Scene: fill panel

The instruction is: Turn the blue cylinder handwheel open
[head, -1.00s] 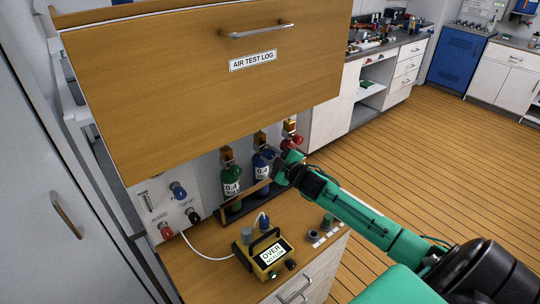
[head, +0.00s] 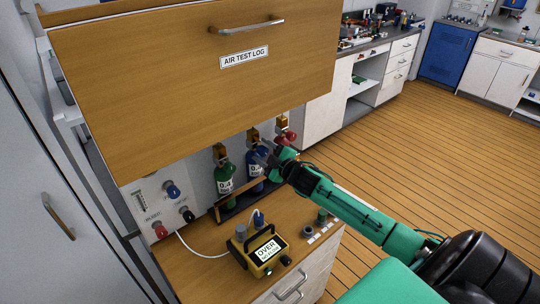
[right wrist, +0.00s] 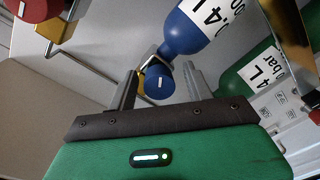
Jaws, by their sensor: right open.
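The blue cylinder (head: 255,168) stands in the wooden rack under the cabinet, partly behind my right gripper. It also shows in the right wrist view (right wrist: 190,30). Its blue handwheel (right wrist: 159,85) appears between the fingertips of my right gripper (right wrist: 161,88). The gripper is open, one finger on each side of the wheel, with a gap showing on both sides. In the head view my right gripper (head: 267,157) is beside the blue cylinder's upper part and hides its handwheel. My left gripper is not in view.
The green cylinder (head: 224,175) stands close to the left, and a red handwheel (head: 287,137) is close to the right. The AIR TEST LOG cabinet (head: 190,80) overhangs them. A yellow meter (head: 262,252) stands on the wooden counter (head: 195,268) in front.

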